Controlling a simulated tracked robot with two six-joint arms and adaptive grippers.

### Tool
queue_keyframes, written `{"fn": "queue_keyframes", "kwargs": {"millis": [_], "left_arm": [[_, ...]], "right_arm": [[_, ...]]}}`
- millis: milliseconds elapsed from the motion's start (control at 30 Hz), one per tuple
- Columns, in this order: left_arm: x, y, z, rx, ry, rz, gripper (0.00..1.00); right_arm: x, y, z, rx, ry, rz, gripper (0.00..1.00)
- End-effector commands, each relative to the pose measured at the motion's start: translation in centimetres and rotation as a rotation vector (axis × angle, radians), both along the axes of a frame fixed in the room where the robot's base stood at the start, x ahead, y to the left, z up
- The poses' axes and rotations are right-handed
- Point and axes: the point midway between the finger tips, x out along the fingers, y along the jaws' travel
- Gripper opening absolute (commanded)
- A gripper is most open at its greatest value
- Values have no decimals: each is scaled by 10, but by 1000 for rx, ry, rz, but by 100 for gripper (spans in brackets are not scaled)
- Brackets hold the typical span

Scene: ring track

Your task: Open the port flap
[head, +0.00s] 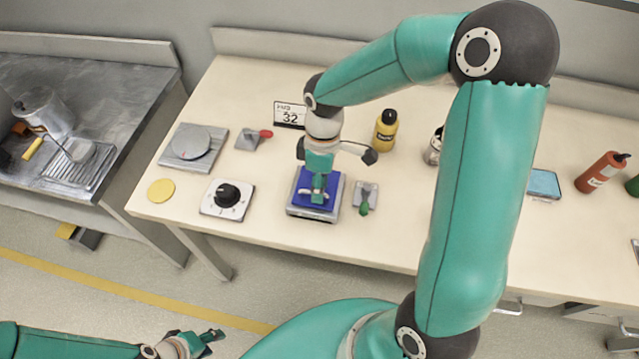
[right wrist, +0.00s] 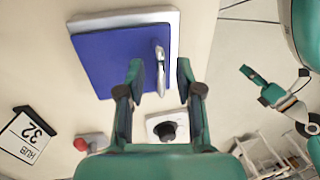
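The port flap is a blue square panel (head: 304,188) on a grey box on the bench. In the right wrist view the blue panel (right wrist: 108,62) lies flat against its pale frame, with a silver bar handle (right wrist: 160,68) along one side. My right gripper (head: 318,188) is above the panel, pointing down. In the right wrist view its two fingers (right wrist: 159,75) are apart, with the handle between them and a gap on both sides. My left gripper (head: 208,340) is low at the bottom left, away from the bench; its finger opening is unclear.
A black dial plate (head: 228,197) stands left of the flap, a green-handled lever (head: 364,208) close on its right. A red-handled lever (head: 262,136), a 32 sign (head: 290,115) and a yellow bottle (head: 386,130) stand behind. A scale-like plate (head: 192,146) is further left.

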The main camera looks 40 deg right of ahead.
Motion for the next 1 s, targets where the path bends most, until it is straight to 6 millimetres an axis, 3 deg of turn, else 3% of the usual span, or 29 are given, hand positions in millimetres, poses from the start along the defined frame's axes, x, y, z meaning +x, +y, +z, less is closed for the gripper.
{"fn": "queue_keyframes", "kwargs": {"millis": [200, 433, 1000], "left_arm": [[0, 0, 0, 0, 0, 0, 40], [0, 0, 0, 0, 0, 0, 40], [0, 0, 3, 0, 0, 0, 40]], "right_arm": [[0, 0, 0, 0, 0, -1, 35], [0, 0, 0, 0, 0, -1, 0], [0, -4, 3, 15, 12, -9, 0]]}}
